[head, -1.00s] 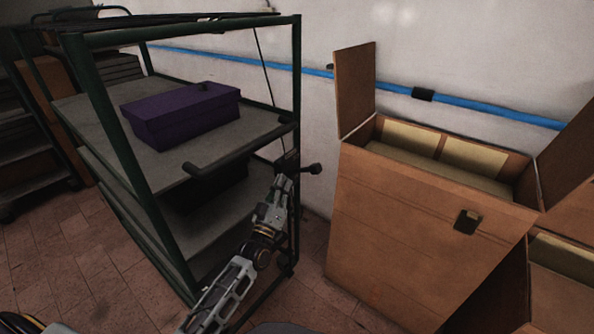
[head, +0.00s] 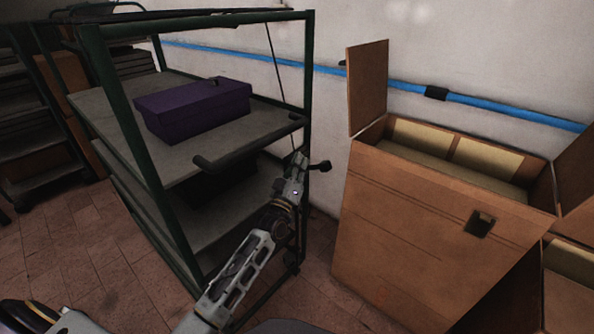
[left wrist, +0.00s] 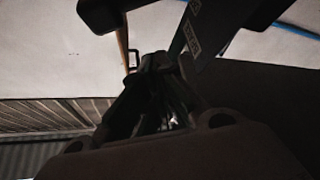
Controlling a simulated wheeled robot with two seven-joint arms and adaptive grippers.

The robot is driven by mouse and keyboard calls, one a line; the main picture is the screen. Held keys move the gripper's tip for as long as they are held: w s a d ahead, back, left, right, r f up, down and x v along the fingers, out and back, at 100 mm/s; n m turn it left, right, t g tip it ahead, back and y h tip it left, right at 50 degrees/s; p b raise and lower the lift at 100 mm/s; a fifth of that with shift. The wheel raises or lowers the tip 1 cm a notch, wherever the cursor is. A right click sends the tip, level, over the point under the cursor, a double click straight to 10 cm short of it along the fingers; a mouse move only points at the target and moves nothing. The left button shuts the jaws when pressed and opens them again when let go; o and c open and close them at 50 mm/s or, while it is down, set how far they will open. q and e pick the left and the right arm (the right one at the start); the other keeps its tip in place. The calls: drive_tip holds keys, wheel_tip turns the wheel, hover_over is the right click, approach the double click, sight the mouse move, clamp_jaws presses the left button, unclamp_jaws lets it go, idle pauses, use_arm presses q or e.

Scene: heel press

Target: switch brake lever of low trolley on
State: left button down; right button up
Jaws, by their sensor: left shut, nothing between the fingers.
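The low trolley has a dark green frame (head: 309,75) and grey shelves. A dark lever with a round knob (head: 321,166) sticks out to the right from its right front post; I take this to be the brake lever. My left gripper (head: 299,157) is shut and empty. It overlaps the lever's base in the head view, just left of the knob; I cannot tell whether it touches. In the left wrist view the gripper's fingers (left wrist: 155,62) are dark, with dark bars above them. My right gripper is not in view.
A purple box (head: 195,110) sits on the trolley's upper shelf, behind a dark push handle (head: 250,145). A large open cardboard box (head: 430,235) stands close to the right. A blue pipe (head: 390,82) runs along the wall. Tiled floor (head: 60,250) shows at left.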

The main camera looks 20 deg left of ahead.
sight(315, 167)
use_arm(q)
drive_tip(key=w+d+f, duration=0.1)
drive_tip(key=w+d+f+b, duration=0.1)
drive_tip(key=w, duration=0.1)
drive_tip(key=shift+d, duration=0.15)
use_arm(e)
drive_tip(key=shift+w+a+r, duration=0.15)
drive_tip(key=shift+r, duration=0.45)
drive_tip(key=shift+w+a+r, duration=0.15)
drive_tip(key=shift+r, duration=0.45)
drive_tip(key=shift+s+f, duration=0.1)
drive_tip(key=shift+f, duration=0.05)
use_arm(q)
drive_tip(key=shift+f+b, duration=0.1)
drive_tip(key=shift+b, duration=0.25)
